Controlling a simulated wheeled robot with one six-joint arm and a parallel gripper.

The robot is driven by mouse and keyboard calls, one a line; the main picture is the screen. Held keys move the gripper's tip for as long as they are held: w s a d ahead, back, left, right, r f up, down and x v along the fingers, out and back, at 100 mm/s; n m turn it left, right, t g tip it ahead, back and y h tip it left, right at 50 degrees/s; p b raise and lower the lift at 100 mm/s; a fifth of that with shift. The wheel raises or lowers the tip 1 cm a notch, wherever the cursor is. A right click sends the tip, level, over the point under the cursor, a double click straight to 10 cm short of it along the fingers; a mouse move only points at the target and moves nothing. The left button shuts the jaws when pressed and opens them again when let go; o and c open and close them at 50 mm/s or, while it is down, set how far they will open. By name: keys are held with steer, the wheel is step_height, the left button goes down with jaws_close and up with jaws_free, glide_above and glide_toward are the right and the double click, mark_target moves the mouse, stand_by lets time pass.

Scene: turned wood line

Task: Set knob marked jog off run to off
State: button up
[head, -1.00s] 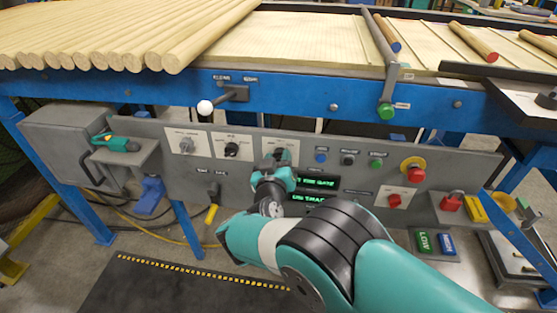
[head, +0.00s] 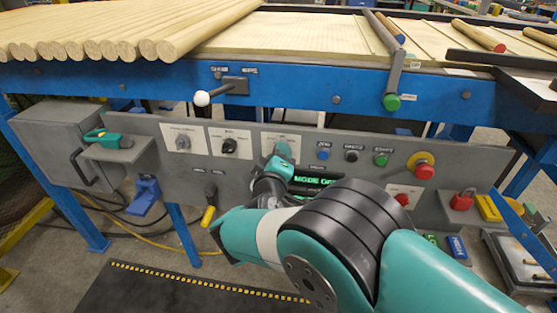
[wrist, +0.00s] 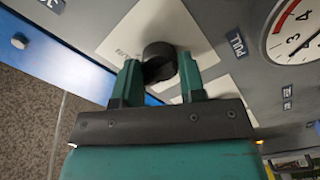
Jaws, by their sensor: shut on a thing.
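My gripper (head: 281,157) is at the third white plate (head: 268,140) on the grey control panel, and it hides the knob there in the head view. In the wrist view, my gripper (wrist: 157,78) has its two teal fingers shut on a round black knob (wrist: 160,55), one on each side. The knob's pointer and most of its plate's marks cannot be read. The green display (head: 312,181) right of my gripper shows "MODE OF", with the rest hidden by my arm.
Two other knobs, one grey (head: 182,142) and one black (head: 229,145), sit on plates to the left. Blue, black and green buttons and a red emergency stop (head: 424,171) are to the right. A white-balled lever (head: 202,98) sticks out above.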

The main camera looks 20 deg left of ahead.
steer(key=shift+n, duration=0.5)
steer(key=o, duration=0.9)
steer(key=b+v, duration=0.9)
steer(key=v, duration=0.8)
steer(key=shift+s+d+b, duration=0.15)
steer(key=shift+s+b, duration=0.05)
steer(key=shift+b, duration=0.1)
steer(key=shift+w, duration=0.1)
